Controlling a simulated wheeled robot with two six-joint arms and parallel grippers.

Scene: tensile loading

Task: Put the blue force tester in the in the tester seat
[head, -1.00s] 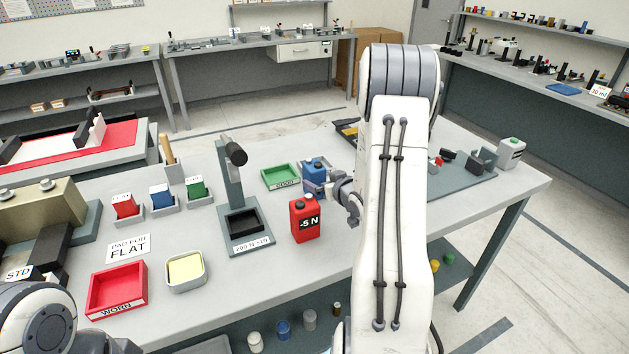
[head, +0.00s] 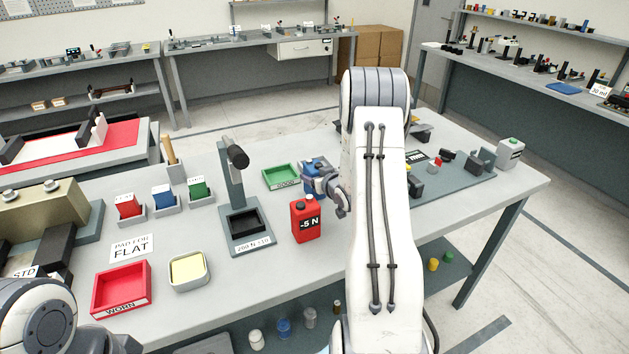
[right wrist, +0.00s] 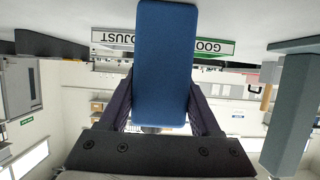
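The blue force tester (head: 314,170) is upright beside the green GOOD tray (head: 279,187), partly hidden by my right gripper (head: 322,182). In the right wrist view the blue force tester (right wrist: 165,65) fills the space between the two dark fingers, which appear to press on its sides. I cannot tell whether its base touches the table. A grey stand with a square dark recess (head: 245,221), a post and a force label, apparently the tester seat, is empty, to the left of the tester. My left arm shows at the lower left; its gripper is outside the frame.
A red -5 N tester (head: 306,222) stands between the stand and my right arm. A red WORN tray (head: 121,286), a cream pad tray (head: 188,270) and small red, blue and green blocks in holders are on the left. Bare table lies in front of the stand.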

